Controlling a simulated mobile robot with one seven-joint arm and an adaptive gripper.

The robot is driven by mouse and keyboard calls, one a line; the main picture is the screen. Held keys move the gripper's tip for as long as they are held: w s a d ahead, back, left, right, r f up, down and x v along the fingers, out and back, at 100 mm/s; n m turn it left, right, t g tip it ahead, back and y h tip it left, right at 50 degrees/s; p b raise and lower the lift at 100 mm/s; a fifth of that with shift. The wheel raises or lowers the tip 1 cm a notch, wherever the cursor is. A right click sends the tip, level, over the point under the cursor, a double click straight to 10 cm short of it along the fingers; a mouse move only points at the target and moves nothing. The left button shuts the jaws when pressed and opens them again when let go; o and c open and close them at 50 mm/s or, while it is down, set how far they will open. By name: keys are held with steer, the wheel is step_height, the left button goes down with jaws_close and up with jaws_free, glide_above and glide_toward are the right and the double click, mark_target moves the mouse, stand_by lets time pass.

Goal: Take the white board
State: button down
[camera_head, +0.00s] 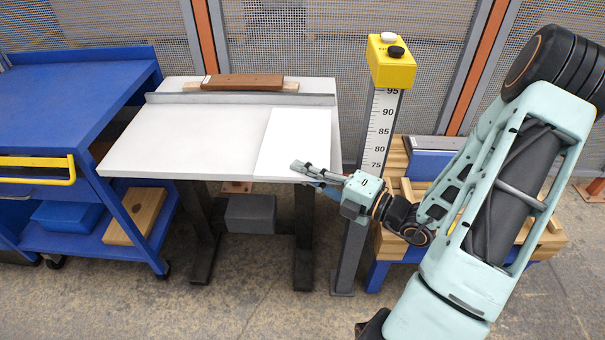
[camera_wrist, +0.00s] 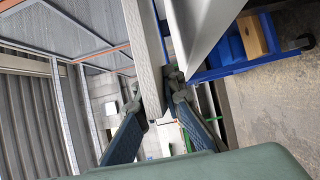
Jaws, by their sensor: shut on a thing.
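The white board (camera_head: 296,140) lies on the right part of the grey-white table (camera_head: 190,130), its front edge at the table's front edge. My gripper (camera_head: 302,169) is at that front edge, near the board's right front corner. In the wrist view the two blue-padded fingers (camera_wrist: 156,104) are shut on the pale board (camera_wrist: 145,55), which shows edge-on between them. The tabletop (camera_wrist: 196,25) shows beside it on the right. The exact contact is partly hidden by the fingertips.
A brown block (camera_head: 243,82) lies behind the raised grey strip (camera_head: 240,99) at the table's back. A post with a scale (camera_head: 379,125) and a yellow button box (camera_head: 391,66) stands close to the right of the table. A blue cart (camera_head: 75,95) stands left.

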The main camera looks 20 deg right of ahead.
steer(key=s+r+p, duration=1.3)
steer(key=r+p, duration=0.2)
steer(key=p, duration=0.4)
steer(key=shift+s+a+r, duration=0.15)
steer(key=shift+s+r, duration=0.05)
steer(key=shift+s, duration=0.15)
